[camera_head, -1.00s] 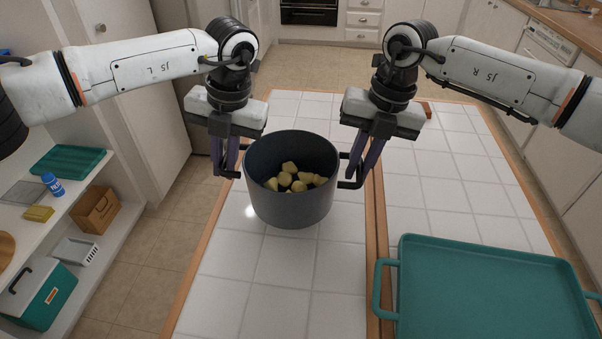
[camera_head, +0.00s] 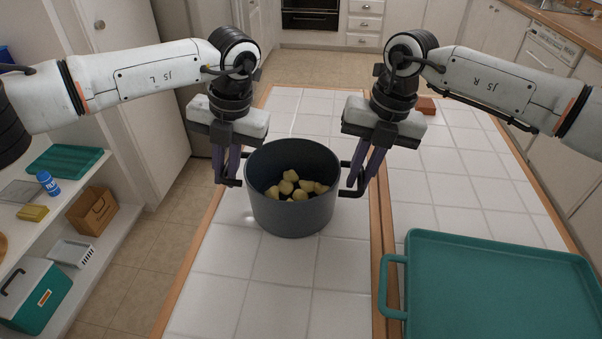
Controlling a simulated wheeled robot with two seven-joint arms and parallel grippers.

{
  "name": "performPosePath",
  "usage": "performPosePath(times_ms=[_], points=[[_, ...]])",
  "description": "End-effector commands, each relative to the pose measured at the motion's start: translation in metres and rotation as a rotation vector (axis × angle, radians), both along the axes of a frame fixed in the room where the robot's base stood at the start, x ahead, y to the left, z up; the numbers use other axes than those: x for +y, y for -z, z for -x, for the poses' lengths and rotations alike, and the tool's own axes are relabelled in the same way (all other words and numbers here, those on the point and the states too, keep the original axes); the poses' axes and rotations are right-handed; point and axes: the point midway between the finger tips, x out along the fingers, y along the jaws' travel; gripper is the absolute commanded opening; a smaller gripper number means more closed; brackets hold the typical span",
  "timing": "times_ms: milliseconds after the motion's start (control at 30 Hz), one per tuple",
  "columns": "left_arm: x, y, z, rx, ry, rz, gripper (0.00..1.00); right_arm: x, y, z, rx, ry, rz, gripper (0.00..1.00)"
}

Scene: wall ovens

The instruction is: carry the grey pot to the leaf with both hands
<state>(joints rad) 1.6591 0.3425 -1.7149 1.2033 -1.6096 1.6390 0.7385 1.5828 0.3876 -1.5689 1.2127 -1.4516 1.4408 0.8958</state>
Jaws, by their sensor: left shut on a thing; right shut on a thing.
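The grey pot (camera_head: 291,215) is upright over the white tiled table leaf on the left, with several yellowish potato-like pieces (camera_head: 288,185) inside. I cannot tell for sure whether its base touches the tiles. My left gripper (camera_head: 230,180) is shut on the pot's left handle. My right gripper (camera_head: 353,188) is shut on the pot's right handle. The fingers of both grippers point down and partly hide the handles. The tiled leaf (camera_head: 278,290) meets the other tiled section (camera_head: 455,190) along a wooden seam (camera_head: 378,240), just right of the pot.
A teal tray (camera_head: 490,285) lies on the right section, its handle near the seam. A reddish-brown block (camera_head: 425,105) sits at the far end behind my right gripper. White shelves with a cooler (camera_head: 38,292) stand at left. Tiles in front of the pot are clear.

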Motion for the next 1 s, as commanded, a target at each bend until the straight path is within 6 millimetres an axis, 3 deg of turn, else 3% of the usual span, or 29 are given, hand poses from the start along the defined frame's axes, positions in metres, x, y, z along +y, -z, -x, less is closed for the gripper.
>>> performPosePath(times_ms=[67, 100, 200, 567, 1000], points=[[0.002, 0.006, -0.001, -0.003, -0.003, -0.003, 0.00, -0.001, 0.006, -0.001, -0.003, 0.002, 0.001, 0.00], [0.002, 0.005, 0.000, 0.000, -0.003, -0.003, 0.16, -0.002, 0.005, -0.001, 0.000, 0.003, 0.003, 0.16], [0.001, 0.004, 0.000, 0.000, -0.002, -0.002, 0.29, -0.001, 0.004, 0.000, 0.001, 0.002, 0.003, 0.29], [-0.002, -0.002, 0.000, -0.002, 0.000, 0.001, 0.29, 0.000, 0.004, 0.000, 0.000, 0.000, 0.001, 0.29], [-0.018, -0.084, 0.001, -0.003, -0.001, 0.000, 0.29, 0.000, 0.004, 0.000, 0.000, 0.000, 0.000, 0.29]])
